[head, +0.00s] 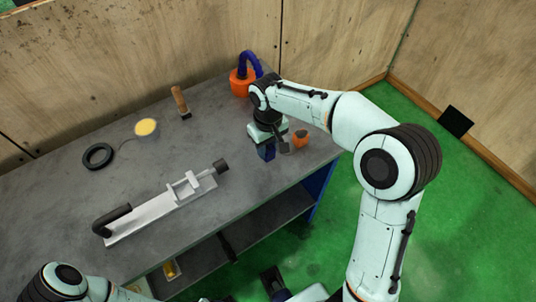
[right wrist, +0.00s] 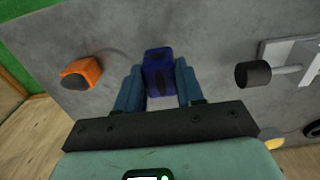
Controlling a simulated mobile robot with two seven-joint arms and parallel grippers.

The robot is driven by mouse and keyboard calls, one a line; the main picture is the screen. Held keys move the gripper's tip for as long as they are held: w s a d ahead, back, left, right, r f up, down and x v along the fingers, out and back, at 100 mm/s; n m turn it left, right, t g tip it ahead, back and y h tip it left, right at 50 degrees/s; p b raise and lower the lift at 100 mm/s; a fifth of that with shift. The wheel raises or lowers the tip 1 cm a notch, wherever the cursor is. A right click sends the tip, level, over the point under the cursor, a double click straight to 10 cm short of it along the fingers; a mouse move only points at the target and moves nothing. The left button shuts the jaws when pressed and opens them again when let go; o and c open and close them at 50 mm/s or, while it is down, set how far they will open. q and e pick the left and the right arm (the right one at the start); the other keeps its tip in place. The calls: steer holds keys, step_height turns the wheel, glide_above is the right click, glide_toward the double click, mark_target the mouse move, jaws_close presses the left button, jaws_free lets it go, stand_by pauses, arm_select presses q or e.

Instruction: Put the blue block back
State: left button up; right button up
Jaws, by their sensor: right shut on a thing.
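The dark blue block (head: 266,151) is under my right gripper (head: 266,143) near the right end of the grey bench. In the right wrist view the block (right wrist: 158,72) sits between the two fingers of my right gripper (right wrist: 159,88), which is shut on it. The block stands roughly upright. I cannot tell whether its lower end touches the bench top or hangs just above it. Part of my left arm shows at the bottom left of the head view, but I cannot make out its gripper.
A small orange block (head: 300,139) lies on the grey bench (head: 75,215), right of the gripper. An orange object with a blue hose (head: 240,83) stands behind. A grey vise (head: 165,207), black ring (head: 98,156), yellow disc (head: 146,127) and wooden-handled tool (head: 181,102) are further left.

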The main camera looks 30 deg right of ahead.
mark_target(268, 154)
steer(key=shift+f, duration=2.05)
steer(key=shift+f+b, duration=0.15)
steer(key=shift+b, duration=0.15)
steer(key=o, duration=1.1)
steer(key=shift+r, duration=0.25)
step_height(268, 154, up, 12)
steer(key=shift+f+p, duration=0.1)
steer(key=shift+p, duration=0.9)
